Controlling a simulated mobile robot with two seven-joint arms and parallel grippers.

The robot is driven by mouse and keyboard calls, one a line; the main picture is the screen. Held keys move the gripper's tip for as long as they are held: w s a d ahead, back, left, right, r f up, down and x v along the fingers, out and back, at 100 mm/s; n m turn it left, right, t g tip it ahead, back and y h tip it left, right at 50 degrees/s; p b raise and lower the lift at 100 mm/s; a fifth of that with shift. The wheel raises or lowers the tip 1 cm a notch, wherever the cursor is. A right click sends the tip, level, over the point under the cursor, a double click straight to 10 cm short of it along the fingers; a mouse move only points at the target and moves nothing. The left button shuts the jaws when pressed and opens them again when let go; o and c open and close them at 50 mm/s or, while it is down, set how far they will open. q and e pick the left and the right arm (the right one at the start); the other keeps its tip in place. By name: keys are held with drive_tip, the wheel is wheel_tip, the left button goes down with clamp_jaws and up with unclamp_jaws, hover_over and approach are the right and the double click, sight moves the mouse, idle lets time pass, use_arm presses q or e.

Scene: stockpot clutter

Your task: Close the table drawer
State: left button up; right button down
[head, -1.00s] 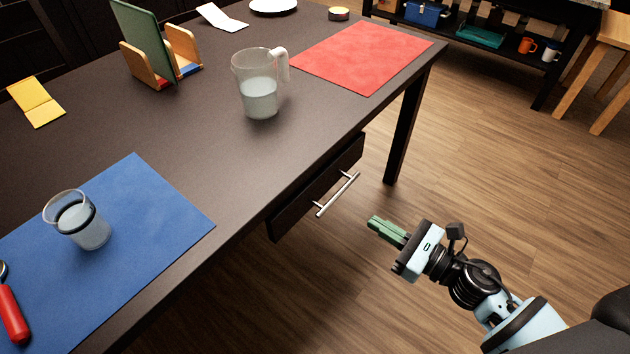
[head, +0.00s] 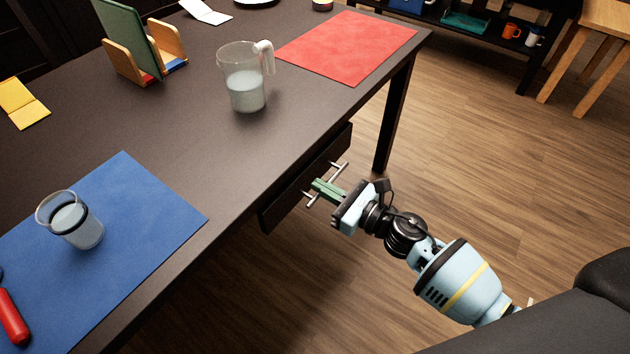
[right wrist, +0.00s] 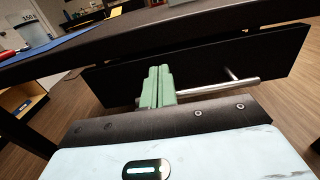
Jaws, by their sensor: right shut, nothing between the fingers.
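The table drawer (head: 280,208) is a dark front under the near long edge of the dark table (head: 170,130), with a silver bar handle (head: 338,172). Its front stands close under the table edge; whether it is slightly open I cannot tell. My right gripper (head: 318,187) has green fingers, shut and empty, at the middle of the handle. In the right wrist view the green fingers (right wrist: 157,85) point at the dark drawer front (right wrist: 215,68) and hide part of the handle (right wrist: 215,88). Contact is not clear. My left gripper is not in view.
On the table are a pitcher (head: 246,85), a glass (head: 75,220) on a blue mat (head: 140,210), a red mat (head: 345,45) and a wooden rack (head: 125,65). A table leg (head: 393,115) stands right of the drawer. The floor (head: 480,150) to the right is clear.

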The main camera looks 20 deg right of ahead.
sight(304, 175)
drive_tip(key=shift+x, duration=1.3)
drive_tip(key=shift+w+a, duration=0.25)
drive_tip(key=b+x, duration=0.1)
drive_tip(key=x, duration=0.2)
drive_tip(key=shift+w+a+f, duration=0.1)
drive_tip(key=shift+w+a, duration=0.05)
drive_tip(key=shift+w, duration=0.05)
drive_tip(key=shift+w+a, duration=0.1)
drive_tip(key=shift+w, duration=0.1)
drive_tip(key=shift+r, duration=0.3)
drive_tip(key=shift+r, duration=0.1)
